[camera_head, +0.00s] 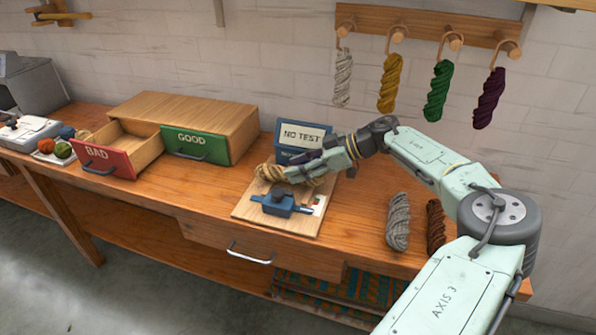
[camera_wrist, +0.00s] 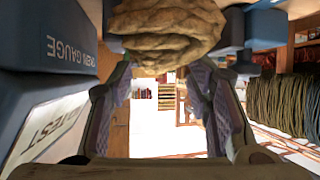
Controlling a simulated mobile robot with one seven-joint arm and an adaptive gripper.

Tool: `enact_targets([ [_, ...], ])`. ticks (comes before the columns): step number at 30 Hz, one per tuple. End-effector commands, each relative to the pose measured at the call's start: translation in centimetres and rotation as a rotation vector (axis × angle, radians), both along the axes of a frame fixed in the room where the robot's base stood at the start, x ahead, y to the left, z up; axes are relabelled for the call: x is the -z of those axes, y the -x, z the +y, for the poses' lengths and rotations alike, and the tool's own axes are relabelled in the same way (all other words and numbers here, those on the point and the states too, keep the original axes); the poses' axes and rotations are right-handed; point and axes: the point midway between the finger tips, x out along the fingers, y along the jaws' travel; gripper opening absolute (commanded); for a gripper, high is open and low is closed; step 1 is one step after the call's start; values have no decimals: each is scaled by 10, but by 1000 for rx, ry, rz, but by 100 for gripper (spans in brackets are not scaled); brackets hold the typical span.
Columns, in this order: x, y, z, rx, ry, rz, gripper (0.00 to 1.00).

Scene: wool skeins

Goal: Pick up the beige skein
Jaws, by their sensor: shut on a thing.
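The beige skein (camera_head: 268,173) is at the tip of my gripper (camera_head: 288,174), over the back part of the wooden gauge board (camera_head: 250,210). In the wrist view the beige skein (camera_wrist: 168,32) fills the top middle, between the ends of my two fingers (camera_wrist: 165,72). My gripper is shut on it. The fingers hide part of the skein in the head view. I cannot tell whether the skein touches the board or the gauge.
A blue gauge (camera_head: 280,203) sits on the board, with a NO TEST box (camera_head: 300,137) behind. Left are an open BAD drawer (camera_head: 103,160) and a shut GOOD drawer (camera_head: 195,145). Grey (camera_head: 398,222) and brown (camera_head: 436,225) skeins lie right. Several skeins hang above.

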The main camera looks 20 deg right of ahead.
Motion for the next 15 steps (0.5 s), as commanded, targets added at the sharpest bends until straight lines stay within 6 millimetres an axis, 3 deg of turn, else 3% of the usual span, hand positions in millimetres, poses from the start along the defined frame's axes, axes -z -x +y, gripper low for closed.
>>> enact_targets([
  [11,-58,1,0,-1,2,-2,9],
  [15,-60,19,11,-4,1,1,9],
])
